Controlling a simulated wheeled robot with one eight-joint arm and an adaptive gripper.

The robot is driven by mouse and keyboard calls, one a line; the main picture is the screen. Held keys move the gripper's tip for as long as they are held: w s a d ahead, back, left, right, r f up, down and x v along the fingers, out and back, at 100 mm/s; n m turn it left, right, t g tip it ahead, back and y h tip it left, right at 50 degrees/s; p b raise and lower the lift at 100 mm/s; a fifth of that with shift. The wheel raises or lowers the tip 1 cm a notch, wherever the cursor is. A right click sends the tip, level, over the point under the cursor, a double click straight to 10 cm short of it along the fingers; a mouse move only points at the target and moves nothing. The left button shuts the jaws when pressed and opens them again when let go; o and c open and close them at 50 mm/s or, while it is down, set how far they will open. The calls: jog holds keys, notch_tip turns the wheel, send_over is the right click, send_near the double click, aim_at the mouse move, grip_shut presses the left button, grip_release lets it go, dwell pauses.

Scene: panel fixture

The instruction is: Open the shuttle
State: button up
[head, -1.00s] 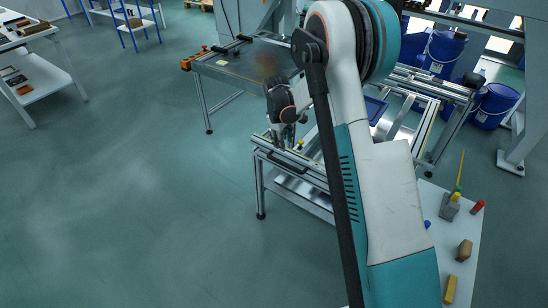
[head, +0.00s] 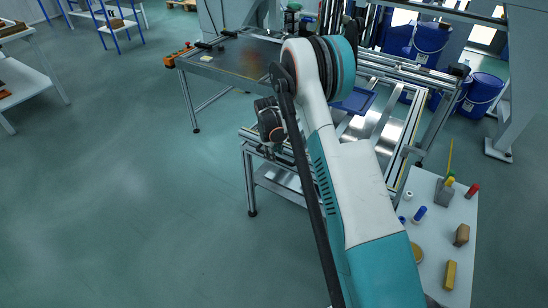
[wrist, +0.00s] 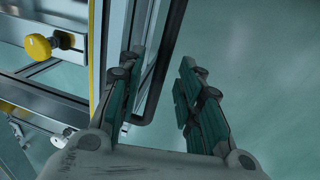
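The shuttle seems to be the metal-railed frame of the fixture (head: 409,128), though I cannot tell its exact limits. In the wrist view, a black bar handle (wrist: 163,72) runs along a metal rail with a yellow edge (wrist: 96,60) and bends toward it at its lower end. My gripper (wrist: 158,75) is open, with its green-padded fingers on either side of the handle. I see a gap between the handle and the right finger; contact on the left is unclear. In the head view, my wrist is low at the fixture's left end, and my arm hides much of the handle.
A yellow knob (wrist: 39,47) sits on a bracket left of the rail. A dark-topped table (head: 235,62) stands behind the fixture. A white bench (head: 432,215) with small parts is at the right. Blue buckets (head: 482,94) stand behind.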

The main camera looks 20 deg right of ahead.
jog(key=shift+f, duration=0.5)
grip_shut()
